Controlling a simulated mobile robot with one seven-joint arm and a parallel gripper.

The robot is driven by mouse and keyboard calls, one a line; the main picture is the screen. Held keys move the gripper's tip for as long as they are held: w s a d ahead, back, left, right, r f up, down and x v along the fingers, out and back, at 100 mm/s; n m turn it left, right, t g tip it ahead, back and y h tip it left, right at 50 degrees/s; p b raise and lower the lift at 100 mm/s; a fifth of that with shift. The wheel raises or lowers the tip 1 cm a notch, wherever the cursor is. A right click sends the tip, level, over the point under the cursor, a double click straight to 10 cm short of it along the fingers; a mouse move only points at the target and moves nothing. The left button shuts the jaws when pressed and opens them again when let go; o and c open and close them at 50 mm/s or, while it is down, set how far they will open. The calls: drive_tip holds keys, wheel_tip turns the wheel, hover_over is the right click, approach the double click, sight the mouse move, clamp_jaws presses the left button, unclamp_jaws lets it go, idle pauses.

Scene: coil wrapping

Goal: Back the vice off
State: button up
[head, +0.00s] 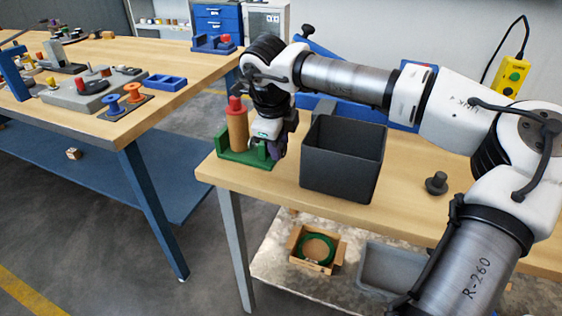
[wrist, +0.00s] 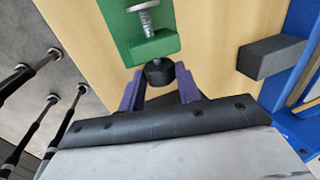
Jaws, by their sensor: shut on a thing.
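The green vice (head: 228,157) stands at the left end of the near wooden table. A brown cylinder (head: 238,128) with a red top stands upright in it. In the wrist view the vice (wrist: 152,47) shows a silver screw (wrist: 148,18) and a black knob (wrist: 158,72) on its outer side. My gripper (wrist: 161,80) has purple fingers on both sides of the knob and is shut on it. In the head view my gripper (head: 278,146) is at the right end of the vice, and the knob is hidden.
A dark open bin (head: 342,172) stands close to the right of my gripper. A dark knobbed piece (head: 437,183) sits further right. A grey block (wrist: 270,57) shows in the wrist view. A box with a green ring (head: 317,248) is on the lower shelf. Another bench (head: 120,130) holds several parts.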

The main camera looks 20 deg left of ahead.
idle(0.3)
drive_tip(key=f+t+b, duration=0.1)
drive_tip(key=b, duration=0.2)
drive_tip(key=shift+s, duration=0.1)
drive_tip(key=t+b, duration=0.1)
drive_tip(key=b, duration=0.1)
drive_tip(key=t+b, duration=0.1)
drive_tip(key=b, duration=0.1)
drive_tip(key=shift+s+r+t+b, duration=0.1)
drive_tip(key=shift+s+t+b, duration=0.15)
drive_tip(key=shift+t+b, duration=0.1)
drive_tip(key=shift+r, duration=0.3)
drive_tip(key=o, duration=0.6)
drive_tip(key=shift+a, duration=0.1)
